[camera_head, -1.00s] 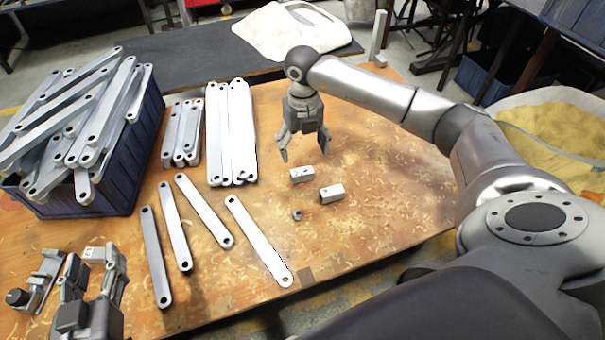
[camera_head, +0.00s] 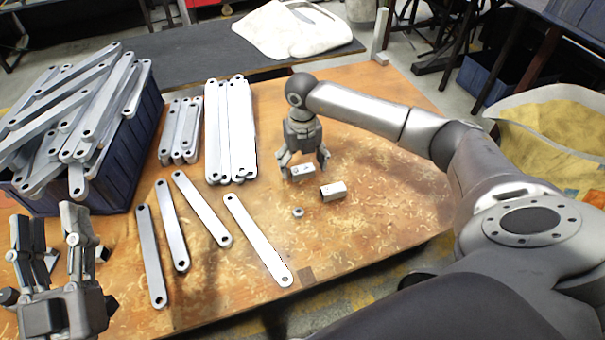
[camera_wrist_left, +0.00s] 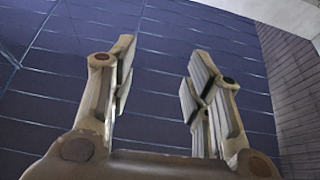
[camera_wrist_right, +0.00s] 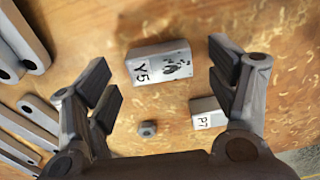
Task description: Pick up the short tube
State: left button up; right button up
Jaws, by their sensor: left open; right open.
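A short light-metal tube (camera_head: 303,171) lies on the wooden table below my right gripper (camera_head: 304,163). In the right wrist view this tube (camera_wrist_right: 158,63), with dark "Y5" lettering, lies between and slightly beyond the open fingers, apart from both. A second short tube (camera_head: 333,191) lies nearer and to the right; in the right wrist view it (camera_wrist_right: 207,112) is marked "P7" and sits by the right finger. My left gripper (camera_head: 50,212) is open and empty at the lower left. Its wrist view shows the open fingers (camera_wrist_left: 157,75) facing a blue bin wall.
A small dark nut (camera_head: 298,212) lies in front of the tubes. Several long flat brackets (camera_head: 178,225) lie to the left, with stacked ones (camera_head: 230,130) behind. A blue bin (camera_head: 105,160) full of brackets stands at the left. The table's right part (camera_head: 390,190) is clear.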

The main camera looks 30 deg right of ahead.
jog(key=shift+f, duration=0.6)
pick_arm(q)
jog(key=shift+s+r+t, duration=0.4)
jog(key=shift+r+t, duration=0.2)
jog(key=shift+r, duration=0.25)
pick_arm(e)
jog(key=shift+c, duration=0.4)
jog(key=c, duration=1)
jog(key=shift+c, duration=0.2)
pick_arm(q)
jog(key=shift+w+f, duration=0.1)
jog(key=shift+f, duration=0.05)
pick_arm(e)
jog(key=shift+r, duration=0.2)
